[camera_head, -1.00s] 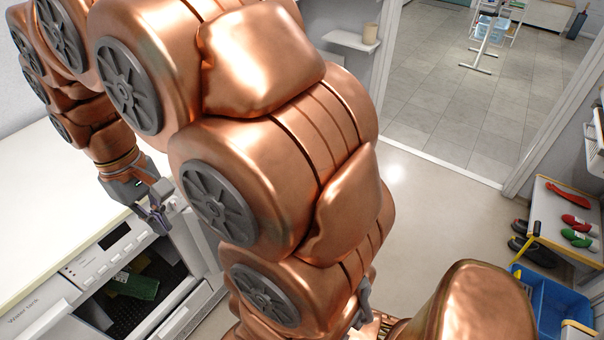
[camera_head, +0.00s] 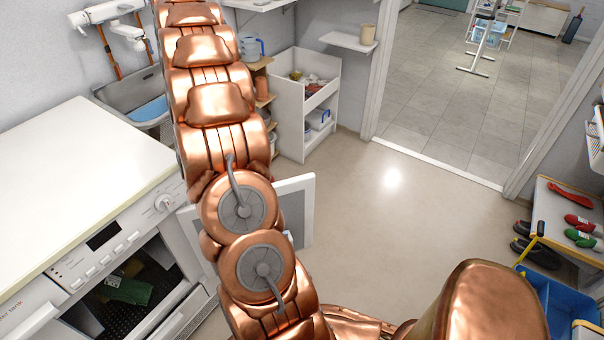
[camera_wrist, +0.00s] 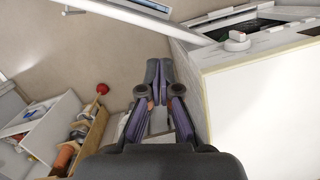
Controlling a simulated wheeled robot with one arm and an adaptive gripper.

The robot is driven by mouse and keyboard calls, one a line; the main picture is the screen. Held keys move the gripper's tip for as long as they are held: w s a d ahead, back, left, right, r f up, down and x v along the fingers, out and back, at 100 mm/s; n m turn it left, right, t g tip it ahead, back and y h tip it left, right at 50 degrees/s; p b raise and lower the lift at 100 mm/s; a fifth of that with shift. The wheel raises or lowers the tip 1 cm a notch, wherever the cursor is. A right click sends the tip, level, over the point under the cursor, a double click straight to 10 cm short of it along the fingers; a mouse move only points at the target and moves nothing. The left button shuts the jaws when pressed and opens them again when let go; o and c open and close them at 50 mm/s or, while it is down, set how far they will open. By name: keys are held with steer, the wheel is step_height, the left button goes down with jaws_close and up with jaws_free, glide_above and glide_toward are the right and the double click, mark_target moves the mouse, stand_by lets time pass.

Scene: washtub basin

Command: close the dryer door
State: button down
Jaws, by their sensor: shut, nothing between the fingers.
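The dryer (camera_head: 125,255) is the white machine on the left in the head view, its front open on a dark interior. Its white door (camera_head: 306,212) stands swung out to the right of the opening, partly hidden behind my arm. In the wrist view the door's white edge (camera_wrist: 150,20) runs across the top, and the dryer (camera_wrist: 262,105) with its knob fills the right side. My gripper (camera_wrist: 160,68) is shut and empty, beside the dryer's corner and apart from the door. In the head view my arm hides the gripper.
A green item (camera_head: 125,289) lies inside the dryer. A sink (camera_head: 140,100) stands behind the machine. White shelving (camera_head: 306,105) is at the back; wooden shelves (camera_wrist: 85,135) show in the wrist view. A blue bin (camera_head: 555,305) is at right. The middle floor is clear.

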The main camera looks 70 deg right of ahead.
steer(key=s+d+f+m+b, duration=0.1)
steer(key=s+d+f, duration=0.4)
steer(key=d, duration=0.3)
steer(key=s+d+f+m+b, duration=0.15)
steer(key=s+d+f, duration=0.25)
steer(key=d, duration=0.4)
steer(key=s+d+f+m, duration=0.2)
steer(key=s+d+f, duration=0.3)
steer(key=d, duration=0.2)
steer(key=s+a+f+b, duration=0.3)
steer(key=s+a+f, duration=0.1)
steer(key=f, duration=0.5)
steer(key=shift+s+f, duration=0.3)
steer(key=shift+f, duration=0.05)
steer(key=shift+a, duration=0.1)
steer(key=shift+s+a, duration=0.15)
